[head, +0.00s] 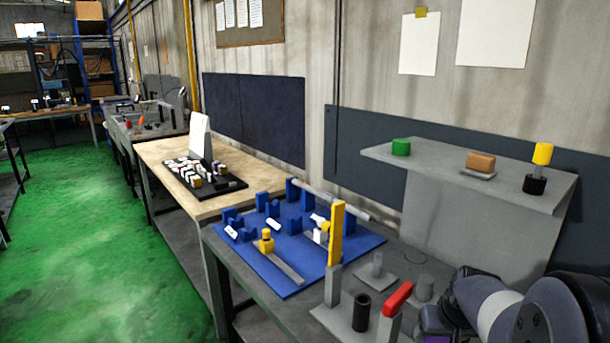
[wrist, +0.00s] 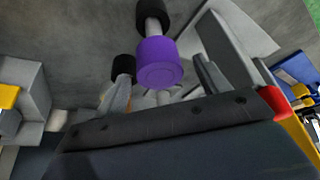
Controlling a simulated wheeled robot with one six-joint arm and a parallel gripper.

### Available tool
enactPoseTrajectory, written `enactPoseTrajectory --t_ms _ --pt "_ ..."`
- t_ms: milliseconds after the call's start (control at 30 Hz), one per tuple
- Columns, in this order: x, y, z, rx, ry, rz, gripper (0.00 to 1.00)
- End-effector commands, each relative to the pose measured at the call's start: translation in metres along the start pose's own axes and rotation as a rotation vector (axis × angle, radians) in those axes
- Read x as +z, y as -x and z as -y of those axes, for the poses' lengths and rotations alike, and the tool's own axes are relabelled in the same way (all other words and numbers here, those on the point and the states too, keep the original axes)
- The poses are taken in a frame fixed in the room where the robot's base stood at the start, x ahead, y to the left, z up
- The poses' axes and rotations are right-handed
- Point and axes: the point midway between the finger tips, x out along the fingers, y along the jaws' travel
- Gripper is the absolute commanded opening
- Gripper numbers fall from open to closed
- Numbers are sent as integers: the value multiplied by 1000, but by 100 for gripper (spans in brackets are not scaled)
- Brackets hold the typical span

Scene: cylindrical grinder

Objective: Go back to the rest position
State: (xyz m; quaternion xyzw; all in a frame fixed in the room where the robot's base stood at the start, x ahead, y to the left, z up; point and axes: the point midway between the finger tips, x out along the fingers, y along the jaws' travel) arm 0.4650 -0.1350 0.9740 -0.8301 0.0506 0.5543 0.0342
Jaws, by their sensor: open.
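My arm reaches in from the lower right of the head view, low over the front of the grey bench. My gripper (wrist: 163,78) shows in the wrist view with its two grey fingers spread apart. A purple cylinder (wrist: 160,62) shows between and beyond the fingers, with a grey shaft and a black part (wrist: 153,14) past it. I cannot tell whether a finger touches it. In the head view a small purple patch (head: 434,320) shows beside my arm, mostly hidden. The gripper itself is not clear in the head view.
Close by stand a black cylinder (head: 361,312), a red-topped grey block (head: 398,298) and a tall yellow bar (head: 337,233). A blue board (head: 283,283) with fixtures lies left. A grey shelf (head: 460,165) behind holds green, orange-brown and yellow-black parts. Green floor (head: 90,250) is open at left.

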Motion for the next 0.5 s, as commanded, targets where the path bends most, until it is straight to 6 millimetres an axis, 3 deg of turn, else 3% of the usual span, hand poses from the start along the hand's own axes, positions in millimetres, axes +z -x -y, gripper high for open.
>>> enactPoseTrajectory --t_ms 133,200,500 --pt "1 -16 0 0 0 2 71" --pt "-3 -8 0 1 1 -2 71" --pt "-3 -6 0 1 0 -1 71"
